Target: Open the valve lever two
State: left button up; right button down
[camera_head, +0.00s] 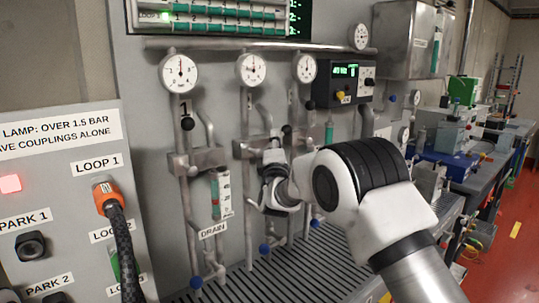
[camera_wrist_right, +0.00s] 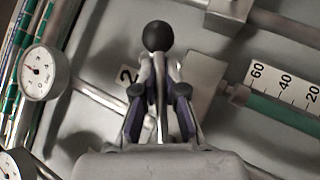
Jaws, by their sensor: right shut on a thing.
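Valve lever two ends in a black ball knob (camera_wrist_right: 158,36) and carries a "2" label (camera_wrist_right: 127,75) behind it in the right wrist view. My right gripper (camera_wrist_right: 159,98) is shut on the lever's thin shaft, a finger on each side, with the knob standing beyond the fingertips. In the head view my right gripper (camera_head: 273,174) is at the second pipe line, and a black knob (camera_head: 286,129) shows just above it. The gripper and wrist hide much of the valve there. My left gripper is not in view.
Lever one's black knob (camera_head: 187,123) stands to the left, and lever three's knob (camera_head: 311,105) to the right. Round gauges (camera_head: 251,70) line the panel above. A green-filled sight tube (camera_wrist_right: 275,111) lies close to the right gripper. A grated shelf (camera_head: 290,275) lies below.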

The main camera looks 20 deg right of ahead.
aim_at(259, 150)
jog(key=a+r+n+t+y+b, duration=0.1)
jog(key=n+y+b, duration=0.3)
jog(key=n, duration=0.3)
jog(key=s+a+r+n+t+y+b, duration=0.1)
jog(key=n+y+b, duration=0.4)
jog(key=n+y, duration=0.1)
jog(key=a+r+n+t+y+b, duration=0.2)
jog(key=n+y+b, duration=0.2)
jog(key=n+y, duration=0.3)
jog(key=shift+s+n+b, duration=0.3)
jog(key=shift+s, duration=0.05)
jog(key=shift+s+a+r+n+g+y+b, duration=0.15)
jog(key=shift+n+g+y+b, duration=0.3)
jog(key=shift+n+y, duration=0.45)
jog(key=shift+a+r+n+g+y+b, duration=0.1)
jog(key=shift+a+n+g+y+b, duration=0.35)
jog(key=shift+n+y, duration=0.45)
jog(key=shift+s+a+r+n+g+y+b, duration=0.1)
jog(key=shift+n+g+y+b, duration=0.3)
jog(key=shift+n+y, duration=0.5)
jog(key=c, duration=1.2)
grip_release()
jog(key=shift+a, duration=0.1)
jog(key=shift+f, duration=0.25)
